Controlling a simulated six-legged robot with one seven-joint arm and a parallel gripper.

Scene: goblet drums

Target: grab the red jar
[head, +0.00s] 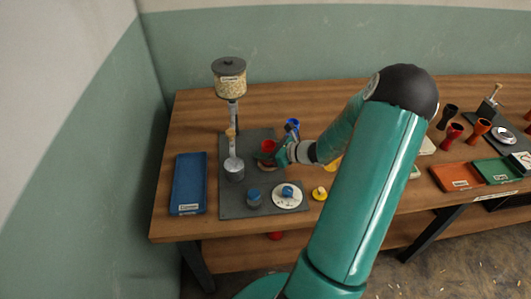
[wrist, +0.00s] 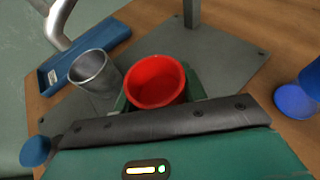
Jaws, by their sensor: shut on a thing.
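The red jar (head: 268,146) is an open-topped cup over the grey plate on the table. My gripper (head: 270,156) is shut on it, with the fingers around its sides. In the wrist view the red jar (wrist: 156,82) shows its empty inside and rim, upright, between the green fingers (wrist: 160,98). The fingertips and the jar's lower part are mostly hidden by the gripper body. I cannot tell whether its base touches the plate.
A metal cup (wrist: 95,74) stands close to the left of the jar. A blue goblet-shaped thing (wrist: 300,92) is to the right. A hopper of grain (head: 229,78) stands behind, a blue tray (head: 188,183) at left. Blue-topped pieces (head: 254,197) are in front.

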